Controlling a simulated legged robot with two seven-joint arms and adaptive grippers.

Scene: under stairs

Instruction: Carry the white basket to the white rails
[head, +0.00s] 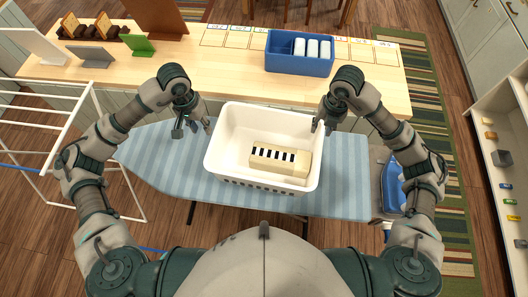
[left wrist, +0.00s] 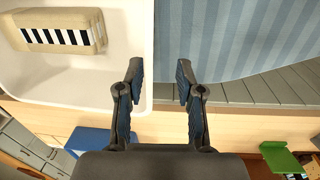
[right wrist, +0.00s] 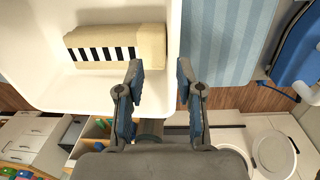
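The white basket (head: 222,150) stands upright on the blue striped ironing board (head: 155,165). A cream block with black stripes (head: 280,158) lies inside it. My left gripper (head: 192,125) is open at the basket's left side; in the left wrist view (left wrist: 159,78) the basket's rim lies between its fingertips. My right gripper (head: 326,120) is open at the right side; in the right wrist view (right wrist: 162,78) the rim lies between its fingertips, nearer one finger. I cannot tell whether the fingers touch the rim. The white rails (head: 66,130) of a rack stand at the left.
A wooden counter (head: 225,80) behind the board holds a blue bin (head: 300,62) with white rolls and several stands at the left. A blue object (head: 392,185) is at the board's right end. White shelves (head: 490,160) stand at the far right.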

